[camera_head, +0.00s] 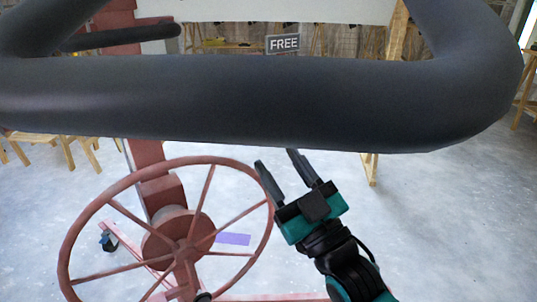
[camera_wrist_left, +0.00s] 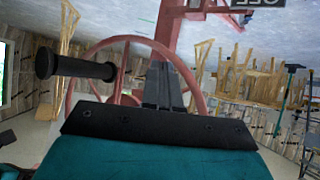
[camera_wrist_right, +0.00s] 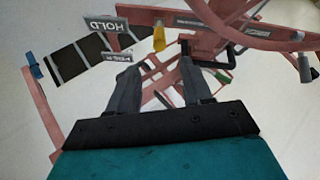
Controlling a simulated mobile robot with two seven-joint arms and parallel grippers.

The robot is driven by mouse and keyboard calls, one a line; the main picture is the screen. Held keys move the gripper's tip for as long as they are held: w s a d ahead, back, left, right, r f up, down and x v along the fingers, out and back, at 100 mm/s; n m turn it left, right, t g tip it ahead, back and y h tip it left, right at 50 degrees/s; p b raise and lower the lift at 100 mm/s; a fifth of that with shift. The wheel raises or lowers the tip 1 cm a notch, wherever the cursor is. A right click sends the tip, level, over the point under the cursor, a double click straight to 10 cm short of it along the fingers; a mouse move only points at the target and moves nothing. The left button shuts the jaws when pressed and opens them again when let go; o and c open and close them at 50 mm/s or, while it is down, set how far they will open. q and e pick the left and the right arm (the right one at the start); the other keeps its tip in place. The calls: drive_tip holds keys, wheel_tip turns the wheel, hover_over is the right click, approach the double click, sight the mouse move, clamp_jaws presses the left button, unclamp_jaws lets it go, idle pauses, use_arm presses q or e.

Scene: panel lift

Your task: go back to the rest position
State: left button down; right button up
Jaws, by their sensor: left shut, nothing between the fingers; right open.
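My right gripper (camera_head: 274,158) is open and empty in the head view, just right of the red spoked wheel (camera_head: 263,184). Its two parted fingers show in the right wrist view (camera_wrist_right: 157,72), with parts of the red lift beyond them. My left gripper (camera_wrist_left: 162,85) is shut and empty in the left wrist view, its fingers together in front of the wheel (camera_wrist_left: 136,40). A black handle grip (camera_wrist_left: 75,68) sticks out left of those fingers, apart from them in the picture. I cannot make out the left gripper in the head view.
A thick dark bar (camera_head: 250,100) crosses close to the head camera. The red mast (camera_head: 146,155) stands behind the wheel. A HOLD sign (camera_wrist_right: 103,26) and a yellow piece (camera_wrist_right: 159,38) show in the right wrist view. Floor right of the right gripper (camera_head: 450,220) is clear.

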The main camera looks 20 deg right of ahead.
drive_tip(key=s+f+m+g+h, duration=0.1)
drive_tip(key=s+f+g, duration=0.3)
drive_tip(key=f, duration=0.6)
drive_tip(key=s+d+f+m+g+h, duration=0.15)
drive_tip(key=s+f+g, duration=0.25)
drive_tip(key=f, duration=0.6)
drive_tip(key=s+f+m+g+h, duration=0.2)
drive_tip(key=s+f+g, duration=0.2)
drive_tip(key=f, duration=0.7)
use_arm(q)
drive_tip(key=s+a+r+y+p, duration=0.1)
drive_tip(key=a+r+p, duration=0.2)
drive_tip(key=r+p, duration=0.7)
drive_tip(key=shift+s+r+p, duration=0.25)
drive_tip(key=shift+r+p, duration=0.05)
drive_tip(key=shift+p, duration=2.1)
use_arm(e)
wheel_tip(320, 180, up, 11)
drive_tip(key=d, duration=0.2)
drive_tip(key=shift+s+d+h, duration=0.2)
drive_tip(key=shift+d+h, duration=0.1)
drive_tip(key=shift+h, duration=0.15)
